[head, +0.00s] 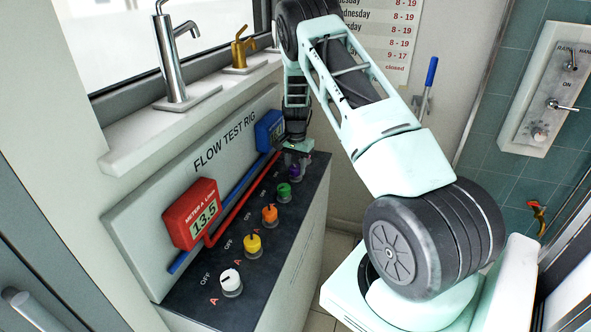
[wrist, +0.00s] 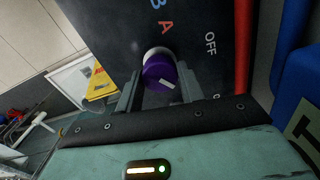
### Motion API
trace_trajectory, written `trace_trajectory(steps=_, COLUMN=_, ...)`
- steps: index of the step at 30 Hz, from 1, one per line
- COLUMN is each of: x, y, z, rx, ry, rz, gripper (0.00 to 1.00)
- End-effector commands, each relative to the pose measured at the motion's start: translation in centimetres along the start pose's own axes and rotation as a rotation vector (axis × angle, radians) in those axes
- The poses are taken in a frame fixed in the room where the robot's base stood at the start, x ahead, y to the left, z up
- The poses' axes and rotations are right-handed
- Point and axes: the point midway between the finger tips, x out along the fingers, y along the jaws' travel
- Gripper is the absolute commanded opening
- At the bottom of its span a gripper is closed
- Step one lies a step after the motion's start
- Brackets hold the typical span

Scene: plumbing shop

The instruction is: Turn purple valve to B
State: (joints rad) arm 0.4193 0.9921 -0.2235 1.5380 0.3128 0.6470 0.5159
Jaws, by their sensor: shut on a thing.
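The purple valve (head: 294,172) is the far knob in the row on the dark top of the flow test rig, partly hidden under my gripper (head: 297,152). In the wrist view the purple valve (wrist: 156,72) sits between the two fingers of my gripper (wrist: 158,80), which are shut on its sides. A white mark (wrist: 167,85) shows on the knob's near face. I cannot tell which label the mark points at.
Green (head: 284,192), orange (head: 270,215), yellow (head: 253,245) and white (head: 231,281) knobs stand nearer on the rig. A red meter (head: 194,213), a blue meter (head: 269,131) and red and blue pipes run along its back panel. A yellow sign (wrist: 101,84) stands beyond.

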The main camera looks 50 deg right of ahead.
Motion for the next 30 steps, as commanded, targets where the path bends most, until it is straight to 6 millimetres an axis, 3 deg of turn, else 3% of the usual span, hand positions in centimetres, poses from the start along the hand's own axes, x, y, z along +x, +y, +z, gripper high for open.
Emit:
trace_trajectory(steps=10, x=-0.02, y=-0.07, z=0.02, rx=0.125, ry=0.0, rz=-0.001, gripper=0.15)
trace_trajectory(steps=25, x=-0.07, y=-0.07, z=0.01, rx=0.146, ry=0.0, rz=-0.002, gripper=0.15)
trace_trajectory(steps=26, x=-0.07, y=-0.07, z=0.01, rx=0.146, ry=0.0, rz=-0.002, gripper=0.4)
trace_trajectory(steps=27, x=-0.07, y=-0.07, z=0.01, rx=0.146, ry=0.0, rz=-0.002, gripper=0.51)
trace_trajectory(steps=28, x=-0.07, y=-0.07, z=0.01, rx=0.145, ry=0.0, rz=-0.002, gripper=0.59)
trace_trajectory(steps=30, x=-0.06, y=-0.06, z=0.01, rx=0.145, ry=0.0, rz=-0.001, gripper=0.59)
